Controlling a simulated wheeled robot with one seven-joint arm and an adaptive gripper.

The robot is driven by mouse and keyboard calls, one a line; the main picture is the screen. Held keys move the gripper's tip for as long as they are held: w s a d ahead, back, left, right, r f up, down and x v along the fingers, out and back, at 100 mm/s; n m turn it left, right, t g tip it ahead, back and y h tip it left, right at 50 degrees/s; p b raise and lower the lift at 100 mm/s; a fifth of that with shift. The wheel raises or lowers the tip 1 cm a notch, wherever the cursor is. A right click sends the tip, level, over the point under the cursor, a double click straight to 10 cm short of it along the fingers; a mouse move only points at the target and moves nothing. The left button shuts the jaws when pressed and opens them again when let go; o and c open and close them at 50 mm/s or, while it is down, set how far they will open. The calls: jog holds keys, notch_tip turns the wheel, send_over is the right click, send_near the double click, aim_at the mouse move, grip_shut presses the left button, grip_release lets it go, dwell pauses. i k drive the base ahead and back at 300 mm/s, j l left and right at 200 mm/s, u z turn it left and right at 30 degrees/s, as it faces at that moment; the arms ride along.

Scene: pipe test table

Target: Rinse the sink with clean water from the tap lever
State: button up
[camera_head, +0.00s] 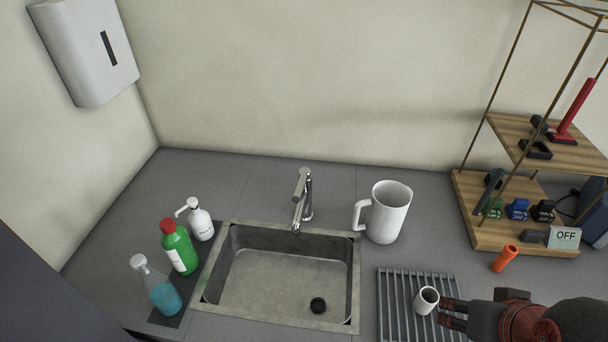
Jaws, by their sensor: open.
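The sink (262,271) is a grey rectangular basin set in the counter, with a dark round drain (318,305) near its front right. No water shows in it. The chrome tap (303,200) stands behind the sink, its spout over the back edge and its lever on top. No stream is seen from the spout. My gripper (441,313) is at the lower right, over the drying rack, with its dark fingers pointing left. It is open, close to a small white cup (426,300); I cannot tell whether they touch.
A white pitcher (387,212) stands right of the tap. Green (180,248), blue (157,287) and white (200,221) bottles stand left of the sink. The drying rack (392,295) lies right of it. A wooden shelf (480,236) and an orange cylinder (504,258) are farther right.

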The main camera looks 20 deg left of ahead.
aim_at(305, 173)
jog(key=u, duration=1.25)
jog(key=k+j, duration=0.05)
